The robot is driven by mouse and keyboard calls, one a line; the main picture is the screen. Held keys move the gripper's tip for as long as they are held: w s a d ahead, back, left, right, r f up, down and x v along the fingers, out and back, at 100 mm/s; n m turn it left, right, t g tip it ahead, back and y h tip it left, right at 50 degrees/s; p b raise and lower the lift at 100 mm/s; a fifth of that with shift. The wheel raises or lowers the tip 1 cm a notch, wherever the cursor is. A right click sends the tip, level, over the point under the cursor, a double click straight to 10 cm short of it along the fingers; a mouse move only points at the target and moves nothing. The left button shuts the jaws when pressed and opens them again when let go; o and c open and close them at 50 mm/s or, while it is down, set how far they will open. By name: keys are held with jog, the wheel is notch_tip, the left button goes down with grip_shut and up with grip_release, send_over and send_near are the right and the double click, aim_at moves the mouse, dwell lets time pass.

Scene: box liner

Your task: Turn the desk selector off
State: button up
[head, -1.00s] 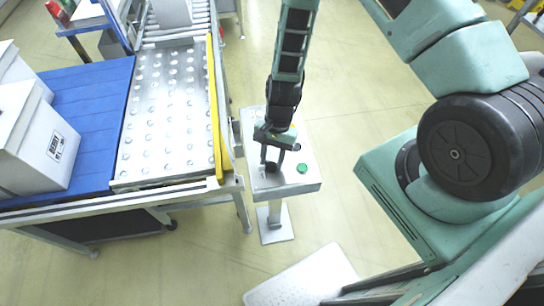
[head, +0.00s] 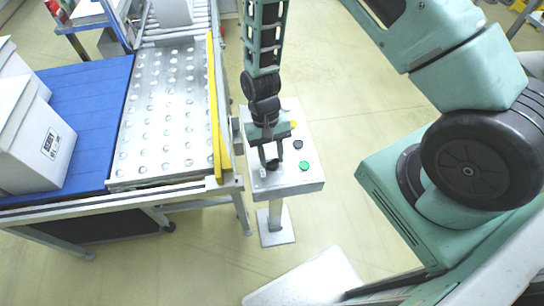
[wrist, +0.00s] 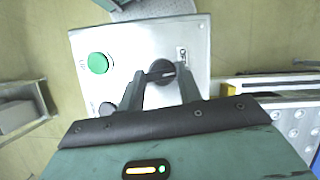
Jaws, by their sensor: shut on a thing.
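The desk selector (wrist: 160,68) is a round black knob on a light grey control panel (wrist: 140,42). My gripper (wrist: 163,76) is shut on the knob, one finger on each side of it in the wrist view. A pale line on the knob points roughly right in that view, and a small printed label (wrist: 182,55) sits beside it, too small to read surely. In the head view my gripper (head: 270,158) points down at the near left part of the panel (head: 290,184). There the fingers partly hide the knob.
A green button (head: 304,165) and a black button (head: 298,144) are beside the selector, with a yellow part (head: 293,124) farther back. A conveyor table (head: 165,115) with a yellow rail (head: 217,110) stands close to the panel's left. White bins (head: 35,135) rest on a blue surface (head: 95,90).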

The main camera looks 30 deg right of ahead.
jog(key=shift+a+n+h+b, duration=0.15)
jog(key=shift+n+h+b, duration=0.7)
jog(key=shift+n, duration=1.35)
jog(key=o, duration=1)
jog(key=b+v, duration=0.4)
jog(key=v, duration=1.3)
jog(key=shift+a+r+b, duration=0.1)
jog(key=shift+r+b, duration=0.2)
jog(key=s+a+r+n+t+b, duration=0.1)
jog(key=s, duration=0.5)
jog(key=s+a+r+n+t+y+b, duration=0.1)
jog(key=s+a+n+t+b, duration=0.1)
jog(key=s, duration=0.5)
jog(key=s+a+r+n+t+b, duration=0.1)
jog(key=s+a+n, duration=0.1)
jog(key=s, duration=0.5)
jog(key=shift+s+t+y+b, duration=0.25)
jog(key=shift+t+b, duration=0.05)
jog(key=shift+b, duration=0.05)
